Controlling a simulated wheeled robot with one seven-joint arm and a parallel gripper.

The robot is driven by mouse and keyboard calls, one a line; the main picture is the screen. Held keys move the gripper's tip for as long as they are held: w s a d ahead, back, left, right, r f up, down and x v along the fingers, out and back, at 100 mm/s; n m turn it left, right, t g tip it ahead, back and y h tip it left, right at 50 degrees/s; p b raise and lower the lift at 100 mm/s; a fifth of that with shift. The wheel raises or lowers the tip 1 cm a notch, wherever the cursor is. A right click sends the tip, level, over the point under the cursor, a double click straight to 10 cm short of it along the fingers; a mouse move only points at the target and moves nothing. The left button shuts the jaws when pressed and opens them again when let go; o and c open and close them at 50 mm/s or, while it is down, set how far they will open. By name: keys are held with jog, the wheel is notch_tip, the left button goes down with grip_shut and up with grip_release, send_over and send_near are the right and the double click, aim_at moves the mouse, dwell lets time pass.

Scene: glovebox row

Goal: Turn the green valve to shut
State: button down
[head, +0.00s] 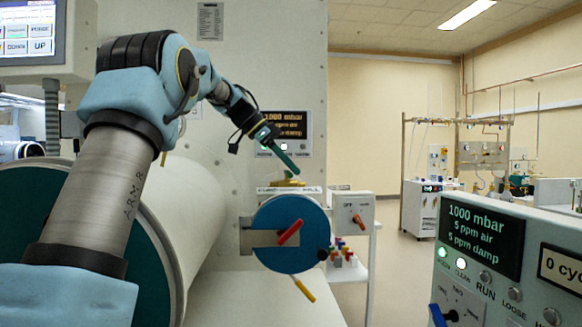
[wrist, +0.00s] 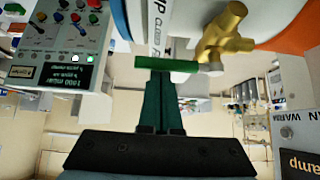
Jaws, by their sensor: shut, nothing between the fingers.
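The green valve is a brass body (wrist: 224,36) with a flat green lever (wrist: 166,63), clearest in the wrist view. The lever lies crosswise there, reaching left from the brass stem. In the head view the brass body (head: 288,182) sits on top of the housing behind the blue round door; the lever cannot be told apart from my green fingers there. My gripper (wrist: 164,78) is shut and empty, its fingertips right at the lever's long side near its middle. I cannot tell whether they touch it. In the head view my gripper (head: 296,172) points down right at the valve.
The blue round door (head: 275,255) with a red handle (head: 290,232) is below the valve. A yellow-tipped lever (head: 304,289) hangs under it. A small switch box (head: 354,220) stands to the right. A control panel (head: 500,262) fills the lower right. Floor is free behind.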

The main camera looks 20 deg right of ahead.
jog(key=d, duration=0.2)
jog(key=s+d, duration=0.1)
jog(key=shift+d+r, duration=0.2)
jog(key=shift+r, duration=0.2)
jog(key=v, duration=0.9)
jog(key=shift+a+r+b, duration=0.15)
jog(key=shift+r+b, duration=0.2)
jog(key=shift+b, duration=0.05)
jog(key=shift+w+r, duration=0.1)
jog(key=shift+w, duration=0.05)
